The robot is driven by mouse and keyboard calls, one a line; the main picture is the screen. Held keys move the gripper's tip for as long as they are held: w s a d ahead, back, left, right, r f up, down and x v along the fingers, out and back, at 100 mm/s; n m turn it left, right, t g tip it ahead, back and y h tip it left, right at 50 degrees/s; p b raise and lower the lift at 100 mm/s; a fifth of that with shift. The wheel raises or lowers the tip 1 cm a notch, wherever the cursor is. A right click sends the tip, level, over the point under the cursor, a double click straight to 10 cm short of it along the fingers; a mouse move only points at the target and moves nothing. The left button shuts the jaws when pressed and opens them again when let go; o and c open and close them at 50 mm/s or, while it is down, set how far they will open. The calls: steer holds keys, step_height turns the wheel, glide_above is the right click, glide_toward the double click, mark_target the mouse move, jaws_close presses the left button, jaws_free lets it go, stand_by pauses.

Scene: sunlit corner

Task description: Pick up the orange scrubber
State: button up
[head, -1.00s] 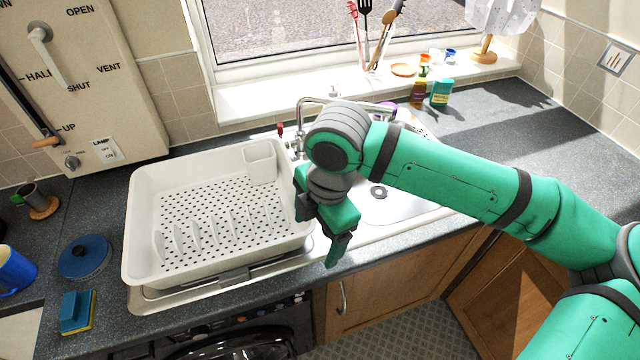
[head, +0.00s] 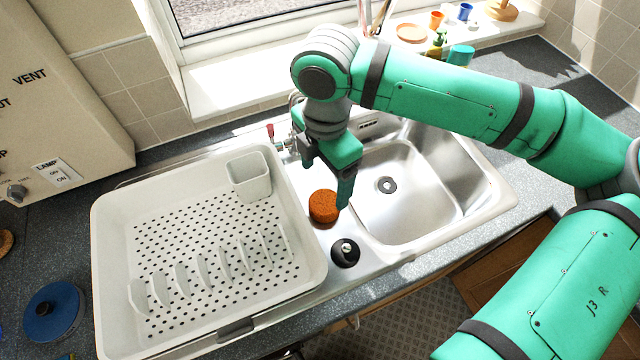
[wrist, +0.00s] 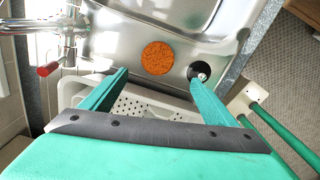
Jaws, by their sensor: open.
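The orange scrubber (head: 323,206) is a round, rough, orange-brown pad. It lies on the steel sink ledge between the dish rack and the sink bowl. In the wrist view the scrubber (wrist: 158,58) shows whole, beyond the fingertips and between their lines. My gripper (head: 327,182) is above the ledge, close to the scrubber in the head view, with one finger just right of it. In the wrist view my gripper (wrist: 158,80) has its two green fingers wide apart with nothing between them.
A black round stopper (head: 345,252) with a metal knob sits just in front of the scrubber. The white dish rack (head: 110,230) stands to the left. The steel sink bowl (head: 415,190) is to the right. The red-tipped tap (wrist: 48,68) stands at left in the wrist view.

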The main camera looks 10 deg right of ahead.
glide_above(325, 201)
steer(key=f, duration=0.5)
steer(key=shift+s+a+f, duration=0.25)
steer(key=shift+s, duration=0.1)
steer(key=shift+w+d+f, duration=0.15)
steer(key=shift+f, duration=1.2)
steer(key=shift+w+d+f, duration=0.1)
steer(key=shift+w+f, duration=0.05)
steer(key=shift+f, duration=1.15)
steer(key=shift+c, duration=0.3)
steer(key=c, duration=1.1)
steer(key=shift+c, duration=0.4)
steer(key=shift+r, duration=0.1)
step_height(325, 201, up, 18)
